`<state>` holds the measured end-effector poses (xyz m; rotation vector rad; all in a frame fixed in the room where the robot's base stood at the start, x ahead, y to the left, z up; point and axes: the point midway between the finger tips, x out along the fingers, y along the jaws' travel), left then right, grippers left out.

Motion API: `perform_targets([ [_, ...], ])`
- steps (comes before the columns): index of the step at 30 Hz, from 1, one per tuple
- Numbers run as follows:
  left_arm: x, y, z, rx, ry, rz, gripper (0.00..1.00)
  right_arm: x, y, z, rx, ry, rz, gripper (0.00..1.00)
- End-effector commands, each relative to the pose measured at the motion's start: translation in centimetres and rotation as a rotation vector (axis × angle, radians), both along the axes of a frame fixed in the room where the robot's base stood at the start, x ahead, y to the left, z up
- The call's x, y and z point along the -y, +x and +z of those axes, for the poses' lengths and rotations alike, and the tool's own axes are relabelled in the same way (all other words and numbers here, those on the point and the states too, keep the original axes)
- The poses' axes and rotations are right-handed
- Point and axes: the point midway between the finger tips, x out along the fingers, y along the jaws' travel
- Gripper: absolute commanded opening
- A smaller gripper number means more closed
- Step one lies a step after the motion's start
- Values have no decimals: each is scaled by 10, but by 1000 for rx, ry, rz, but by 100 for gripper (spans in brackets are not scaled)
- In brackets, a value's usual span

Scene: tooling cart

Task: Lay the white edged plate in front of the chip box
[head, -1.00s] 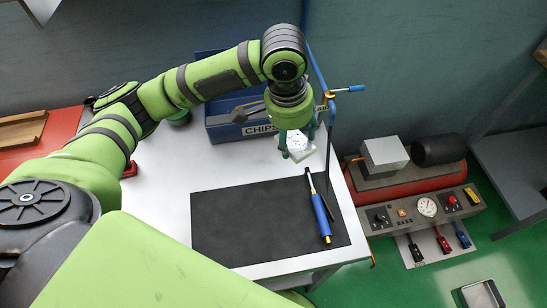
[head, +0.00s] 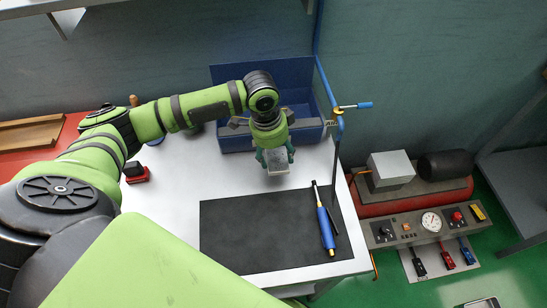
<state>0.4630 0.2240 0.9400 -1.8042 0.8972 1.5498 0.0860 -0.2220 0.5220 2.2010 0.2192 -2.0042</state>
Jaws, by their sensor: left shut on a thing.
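The white edged plate (head: 278,161) looks pale grey and hangs between the fingers of my left gripper (head: 275,158). The gripper points down and is shut on it. The plate appears tilted, with a broad face toward the camera; whether it touches the table cannot be told. The blue chip box (head: 234,143) stands at the back of the white table, just behind the gripper. My left arm hides the middle of its front and most of its label. My right gripper is not in view.
A black mat (head: 265,232) covers the table's front right. A blue-handled tool (head: 326,230) lies along its right side. A blue post with a valve handle (head: 352,106) rises at the table's right edge. A small red item (head: 136,174) sits on the left. White table shows between box and mat.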

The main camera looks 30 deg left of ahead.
Motion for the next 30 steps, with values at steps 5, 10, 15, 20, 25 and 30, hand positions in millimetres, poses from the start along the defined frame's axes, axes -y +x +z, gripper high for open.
perform_targets([
  [5, -6, 0, -7, 1, -2, 1, 6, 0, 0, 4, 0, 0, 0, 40],
  [10, -5, 0, -31, 0, -1, 1, 6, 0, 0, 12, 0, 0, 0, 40],
  [15, -5, 0, -43, 3, -1, -1, 6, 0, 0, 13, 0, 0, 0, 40],
  [20, -5, 0, -43, 4, -1, -1, 6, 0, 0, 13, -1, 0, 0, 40],
  [25, -6, -1, -47, 0, 0, -1, 68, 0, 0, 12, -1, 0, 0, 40],
  [30, -6, -1, -46, 1, 1, -1, 88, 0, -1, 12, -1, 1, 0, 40],
])
